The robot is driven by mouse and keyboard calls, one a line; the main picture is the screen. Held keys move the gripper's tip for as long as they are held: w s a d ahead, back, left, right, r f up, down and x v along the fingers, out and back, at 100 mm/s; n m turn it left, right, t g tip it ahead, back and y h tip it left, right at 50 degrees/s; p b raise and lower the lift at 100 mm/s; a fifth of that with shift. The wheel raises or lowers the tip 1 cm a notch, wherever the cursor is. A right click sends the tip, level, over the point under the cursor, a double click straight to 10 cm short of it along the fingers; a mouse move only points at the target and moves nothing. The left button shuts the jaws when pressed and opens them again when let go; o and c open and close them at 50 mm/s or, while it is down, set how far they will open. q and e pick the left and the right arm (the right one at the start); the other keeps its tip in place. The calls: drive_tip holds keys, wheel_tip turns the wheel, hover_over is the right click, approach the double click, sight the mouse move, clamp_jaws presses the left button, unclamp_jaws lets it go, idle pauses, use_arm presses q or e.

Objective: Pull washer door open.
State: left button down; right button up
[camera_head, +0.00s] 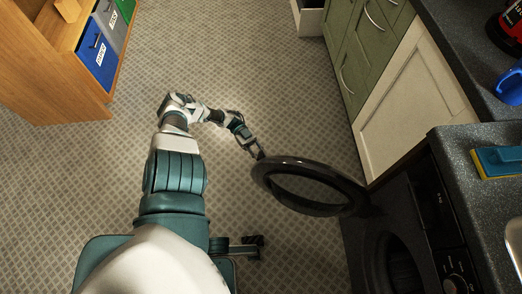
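The washer door (268,181) is a glossy black ring with an open-looking middle, swung well out from the washer over the floor. The dark washer (432,235) stands at the lower right, and its round drum opening (398,268) is partly in view. My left gripper (257,150) is at the door's far left rim, on the side away from the washer. Its fingertips look close to or touching the rim; whether they are shut on it is too small to tell. My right gripper is not in view.
Green cabinets (363,42) and a cream panel (415,103) line the right side beyond the washer. A countertop (455,32) runs above them. A wooden shelf (40,65) with a blue bin (97,53) stands at the upper left. The tiled floor between is clear.

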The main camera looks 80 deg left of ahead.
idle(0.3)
use_arm(q)
drive_tip(key=c, duration=1.1)
unclamp_jaws()
drive_tip(key=shift+w, duration=0.1)
drive_tip(key=shift+a, duration=0.1)
drive_tip(key=shift+a, duration=0.2)
drive_tip(key=shift+v, duration=3.6)
drive_tip(key=shift+f, duration=0.1)
